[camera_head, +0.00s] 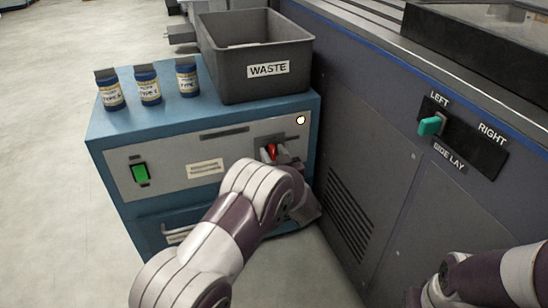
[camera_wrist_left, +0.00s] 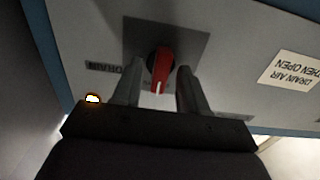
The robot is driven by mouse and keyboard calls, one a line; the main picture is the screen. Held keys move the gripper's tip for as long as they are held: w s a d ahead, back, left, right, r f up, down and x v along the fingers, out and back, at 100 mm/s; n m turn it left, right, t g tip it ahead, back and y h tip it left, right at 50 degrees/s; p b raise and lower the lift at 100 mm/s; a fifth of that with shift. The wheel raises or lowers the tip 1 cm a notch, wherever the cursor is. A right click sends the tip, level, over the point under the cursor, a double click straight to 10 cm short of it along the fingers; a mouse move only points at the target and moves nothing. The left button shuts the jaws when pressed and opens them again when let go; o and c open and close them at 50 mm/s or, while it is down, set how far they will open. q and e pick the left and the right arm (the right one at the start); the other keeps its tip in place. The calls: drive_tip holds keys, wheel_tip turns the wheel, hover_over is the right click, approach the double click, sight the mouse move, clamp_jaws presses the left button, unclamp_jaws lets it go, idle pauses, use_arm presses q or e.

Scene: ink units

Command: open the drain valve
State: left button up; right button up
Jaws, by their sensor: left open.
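The drain valve's red handle (camera_head: 271,152) is on the front panel of the blue cabinet, at its right side. In the left wrist view the red handle (camera_wrist_left: 161,72) points down the picture from a dark round hub on a grey plate. My left gripper (camera_wrist_left: 159,78) is open, with one finger on each side of the handle and visible gaps between. In the head view the left gripper (camera_head: 280,154) is at the valve, partly hidden by my own arm. Only part of my right arm shows at the lower right; its gripper is not clearly seen.
A lit white lamp (camera_head: 300,120) is above the valve. A green switch (camera_head: 139,173) is at the panel's left. A waste bin (camera_head: 225,60) and three labelled bottles (camera_head: 148,85) stand on the cabinet. A machine with a teal side-lay lever (camera_head: 430,125) stands close on the right.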

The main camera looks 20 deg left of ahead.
use_arm(q)
drive_tip(key=c, duration=0.7)
drive_tip(key=shift+r+p, duration=0.1)
drive_tip(key=shift+p, duration=0.35)
drive_tip(key=shift+c, duration=0.2)
drive_tip(key=m+p, duration=0.7)
drive_tip(key=p, duration=0.3)
drive_tip(key=shift+d, duration=0.15)
drive_tip(key=m+p, duration=0.2)
drive_tip(key=m, duration=0.1)
drive_tip(key=m+p, duration=0.1)
drive_tip(key=m, duration=0.1)
drive_tip(key=shift+f+m+p, duration=0.2)
drive_tip(key=shift+m+p, duration=0.15)
drive_tip(key=shift+m, duration=0.05)
drive_tip(key=m+p, duration=0.1)
drive_tip(key=m, duration=0.2)
drive_tip(key=shift+w+d+f, duration=0.1)
drive_tip(key=shift+f+m+p, duration=0.1)
drive_tip(key=shift+m+p, duration=0.2)
drive_tip(key=shift+m, duration=0.9)
